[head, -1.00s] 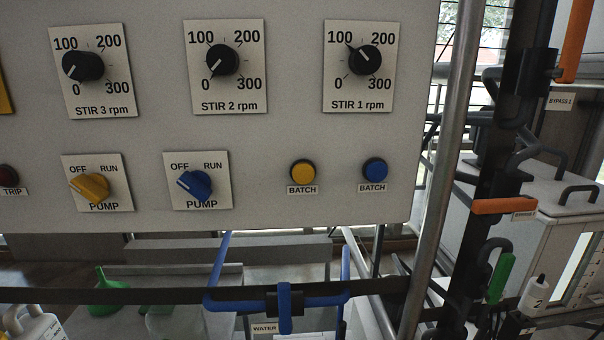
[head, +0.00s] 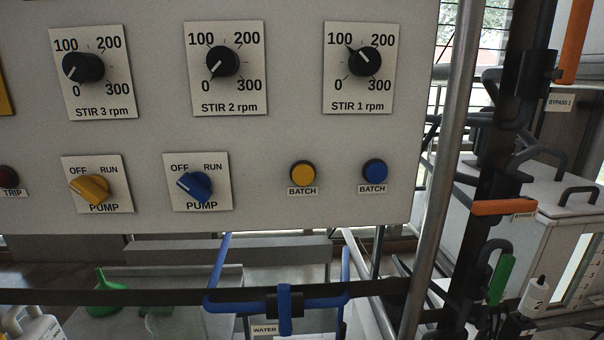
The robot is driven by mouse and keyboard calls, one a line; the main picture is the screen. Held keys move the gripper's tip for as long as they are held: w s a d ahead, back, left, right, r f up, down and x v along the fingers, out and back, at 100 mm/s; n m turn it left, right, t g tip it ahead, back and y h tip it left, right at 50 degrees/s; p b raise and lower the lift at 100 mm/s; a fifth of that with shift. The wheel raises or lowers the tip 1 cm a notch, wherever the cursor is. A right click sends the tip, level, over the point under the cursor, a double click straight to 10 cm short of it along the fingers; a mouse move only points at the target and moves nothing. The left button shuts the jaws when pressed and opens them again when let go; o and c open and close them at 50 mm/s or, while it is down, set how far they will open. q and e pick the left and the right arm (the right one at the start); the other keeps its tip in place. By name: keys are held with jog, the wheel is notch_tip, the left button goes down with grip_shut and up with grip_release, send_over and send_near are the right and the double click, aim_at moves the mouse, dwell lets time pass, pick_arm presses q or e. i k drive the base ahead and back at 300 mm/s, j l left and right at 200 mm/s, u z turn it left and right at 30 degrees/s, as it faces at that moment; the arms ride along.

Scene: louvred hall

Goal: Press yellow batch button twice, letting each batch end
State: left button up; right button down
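The yellow batch button (head: 303,174) is on the lower part of the grey control panel (head: 265,140), above a "BATCH" label. It is round with a dark rim, and nothing touches it. A blue batch button (head: 375,172) sits to its right with its own "BATCH" label. Neither of my grippers shows in the head view. Whether the yellow button is pressed in or lit cannot be told.
Left of the buttons are a blue pump knob (head: 195,186) and a yellow pump knob (head: 90,188). Three stir dials line the top, including STIR 1 (head: 365,61). A metal post (head: 440,170) stands right of the panel. Blue pipework (head: 285,302) runs below. The space before the panel is clear.

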aim_at(303, 174)
jog(key=k+l+u, duration=0.1)
jog(key=u, duration=0.25)
jog(key=k+u, duration=0.35)
jog(key=i, duration=0.05)
